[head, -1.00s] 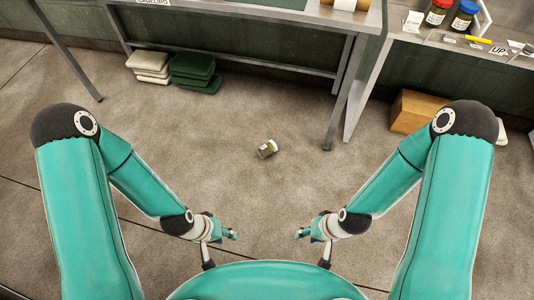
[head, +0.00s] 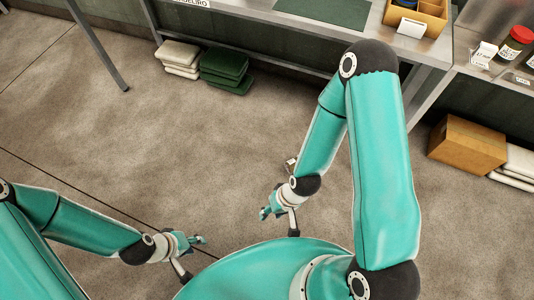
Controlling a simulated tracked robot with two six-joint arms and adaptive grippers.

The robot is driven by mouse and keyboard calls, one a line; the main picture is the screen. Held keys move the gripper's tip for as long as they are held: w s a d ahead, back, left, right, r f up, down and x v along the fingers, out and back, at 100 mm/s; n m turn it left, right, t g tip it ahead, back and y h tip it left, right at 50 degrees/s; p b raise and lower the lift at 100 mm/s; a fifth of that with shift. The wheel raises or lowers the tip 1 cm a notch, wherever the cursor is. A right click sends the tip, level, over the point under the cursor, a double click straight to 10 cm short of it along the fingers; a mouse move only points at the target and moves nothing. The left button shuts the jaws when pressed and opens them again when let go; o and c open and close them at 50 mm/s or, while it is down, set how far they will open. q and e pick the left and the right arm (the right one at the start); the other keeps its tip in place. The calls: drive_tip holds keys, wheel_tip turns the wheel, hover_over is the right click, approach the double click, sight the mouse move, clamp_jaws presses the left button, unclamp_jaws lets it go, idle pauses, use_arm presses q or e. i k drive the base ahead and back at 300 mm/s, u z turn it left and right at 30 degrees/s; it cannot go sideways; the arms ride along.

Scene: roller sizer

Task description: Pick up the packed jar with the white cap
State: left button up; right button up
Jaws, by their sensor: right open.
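The small jar lies on the floor, almost wholly hidden behind my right forearm. Only a small pale bit of the jar (head: 291,162) shows at the left edge of that arm, and I cannot tell its cap from its body. My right gripper (head: 279,223) is open and empty, nearer to me than the jar and apart from it in the picture. My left gripper (head: 195,257) hangs over the floor at the lower left, its fingers spread and nothing between them.
A workbench (head: 340,32) stands at the back, with white pads (head: 178,57) and green pads (head: 225,67) beneath. A cardboard box (head: 467,143) is on the floor at right. A red-capped jar (head: 514,45) stands on the right bench. The left and middle floor is clear.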

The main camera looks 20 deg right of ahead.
sight(289, 165)
drive_tip(key=i, duration=1.5)
drive_tip(key=z, duration=1)
drive_tip(key=k, duration=0.75)
drive_tip(key=z, duration=0.15)
drive_tip(key=i, duration=0.85)
drive_tip(key=u, duration=0.1)
